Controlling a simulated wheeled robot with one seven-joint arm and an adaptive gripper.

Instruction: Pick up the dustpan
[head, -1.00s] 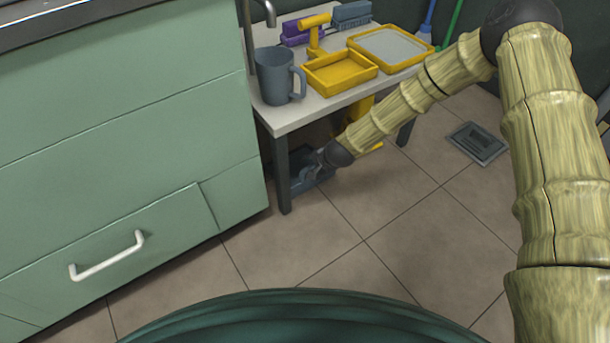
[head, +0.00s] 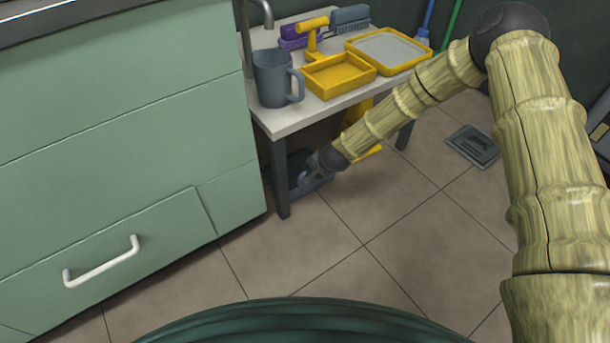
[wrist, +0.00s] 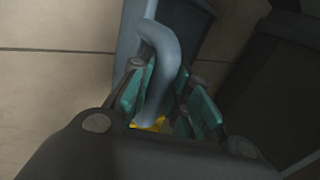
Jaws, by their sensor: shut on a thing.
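The blue-grey dustpan (head: 297,188) is under the small table, next to its front leg, low near the tiled floor. Whether it touches the floor cannot be told. My gripper (head: 312,166) reaches down to it from the right. In the wrist view, the curved grey handle (wrist: 160,62) of the dustpan passes between the teal pads of my gripper (wrist: 165,105), which is shut on it. The pan's body (wrist: 130,32) extends beyond the handle. My gripper and the table leg hide part of the dustpan in the head view.
The white table (head: 285,122) above holds a grey mug (head: 272,80), yellow trays (head: 338,74) and brushes (head: 350,18). A yellow object (head: 368,152) stands beneath it, behind my forearm. Green drawers (head: 120,130) stand at left. Tiled floor in front is clear, with a drain (head: 473,145) at right.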

